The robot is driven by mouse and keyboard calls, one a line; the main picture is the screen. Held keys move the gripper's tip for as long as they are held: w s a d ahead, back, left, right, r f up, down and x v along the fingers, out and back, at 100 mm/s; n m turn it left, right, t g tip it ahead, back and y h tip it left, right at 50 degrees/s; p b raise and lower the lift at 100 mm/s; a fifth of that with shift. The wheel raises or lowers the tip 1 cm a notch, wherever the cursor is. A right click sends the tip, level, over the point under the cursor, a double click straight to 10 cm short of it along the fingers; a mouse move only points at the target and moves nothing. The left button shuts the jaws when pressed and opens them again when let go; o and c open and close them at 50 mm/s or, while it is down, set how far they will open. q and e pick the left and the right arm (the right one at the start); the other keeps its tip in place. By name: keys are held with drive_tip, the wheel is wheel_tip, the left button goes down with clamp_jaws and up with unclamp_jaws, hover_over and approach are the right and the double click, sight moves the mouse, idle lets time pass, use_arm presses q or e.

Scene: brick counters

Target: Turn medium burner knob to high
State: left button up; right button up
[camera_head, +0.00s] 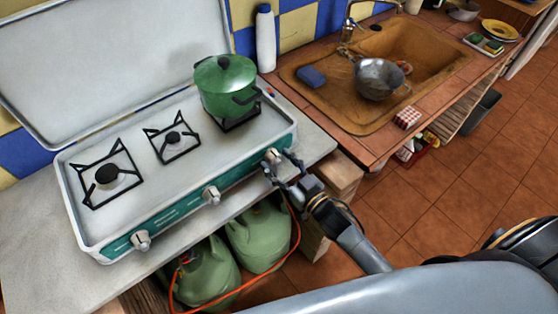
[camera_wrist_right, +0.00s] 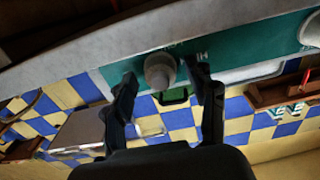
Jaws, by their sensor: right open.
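The white camping stove (camera_head: 130,210) has a teal front panel with three knobs: a left knob (camera_head: 140,240), a middle knob (camera_head: 211,195) and a right knob (camera_head: 272,157). I cannot read which one is for the medium burner. My right gripper (camera_head: 281,168) is open at the right knob. In the right wrist view that grey knob (camera_wrist_right: 160,72) sits between the two spread fingertips of the gripper (camera_wrist_right: 163,85); contact cannot be made out. A second knob (camera_wrist_right: 311,30) is at the right edge there. My left gripper is not in view.
A green pot (camera_head: 225,85) stands on the right burner; the left burner (camera_head: 107,174) and middle burner (camera_head: 173,138) are bare. Green gas bottles (camera_head: 258,235) with an orange hose are below the counter. A sink (camera_head: 420,50) is to the right.

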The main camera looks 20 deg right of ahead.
drive_tip(key=shift+c, duration=0.2)
drive_tip(key=c, duration=1.1)
drive_tip(key=shift+n, duration=0.4)
drive_tip(key=n, duration=0.3)
drive_tip(key=shift+n, duration=0.4)
drive_tip(key=n+b, duration=0.1)
drive_tip(key=n, duration=0.3)
drive_tip(key=shift+n, duration=0.3)
drive_tip(key=n+b, duration=0.1)
drive_tip(key=n, duration=0.3)
drive_tip(key=shift+n+b, duration=0.65)
drive_tip(key=shift+n, duration=1.55)
